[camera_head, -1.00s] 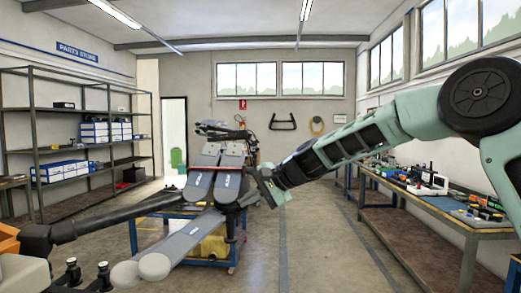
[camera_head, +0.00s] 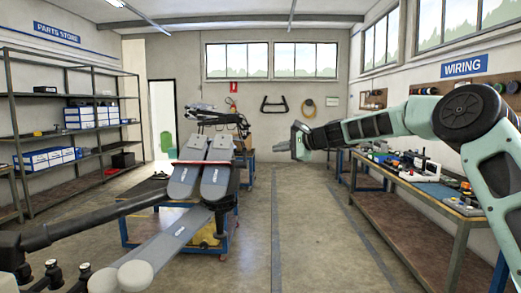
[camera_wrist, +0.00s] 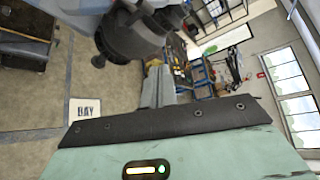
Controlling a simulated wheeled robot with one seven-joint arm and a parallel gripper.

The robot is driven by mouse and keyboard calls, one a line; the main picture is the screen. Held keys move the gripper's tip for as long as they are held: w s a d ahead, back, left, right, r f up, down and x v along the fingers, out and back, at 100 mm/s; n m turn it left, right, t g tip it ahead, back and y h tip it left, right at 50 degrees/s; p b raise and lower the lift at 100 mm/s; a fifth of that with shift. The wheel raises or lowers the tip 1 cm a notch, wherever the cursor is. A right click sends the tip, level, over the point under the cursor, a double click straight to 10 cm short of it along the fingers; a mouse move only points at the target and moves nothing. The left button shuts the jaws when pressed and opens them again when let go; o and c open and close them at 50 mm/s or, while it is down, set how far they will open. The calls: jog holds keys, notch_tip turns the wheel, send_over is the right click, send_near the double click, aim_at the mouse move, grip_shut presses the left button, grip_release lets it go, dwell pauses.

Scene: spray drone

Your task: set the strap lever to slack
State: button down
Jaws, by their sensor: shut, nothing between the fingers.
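The spray drone stands on a blue cart (camera_head: 222,238), left of centre in the head view. Two grey packs (camera_head: 184,182) (camera_head: 216,182) lie side by side on it, with a thin red strip (camera_head: 203,163) across their far part. I cannot make out the strap lever or its setting. My gripper (camera_head: 296,144) is in free air to the right of the packs, apart from the drone, shut and empty. In the wrist view its grey fingers (camera_wrist: 158,85) point up the picture.
A long dark drone arm (camera_head: 95,215) reaches left toward me. A workbench (camera_head: 432,200) with tools runs along the right wall. Shelving (camera_head: 70,98) stands at the left. The floor (camera_head: 305,220) between cart and bench is clear.

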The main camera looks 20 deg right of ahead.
jog(key=w+a+f+p, duration=0.1)
jog(key=w+a+p, duration=0.3)
jog(key=a+p, duration=0.3)
jog(key=shift+w+a, duration=0.25)
jog(key=shift+a, duration=0.25)
jog(key=shift+f+b, duration=0.2)
jog(key=shift+b, duration=0.65)
jog(key=shift+s+r+b, duration=0.1)
jog(key=shift+b, duration=0.25)
jog(key=shift+s+a+n+t+b, duration=0.1)
jog(key=shift+s+n+t+b, duration=0.2)
jog(key=shift+b, duration=1.3)
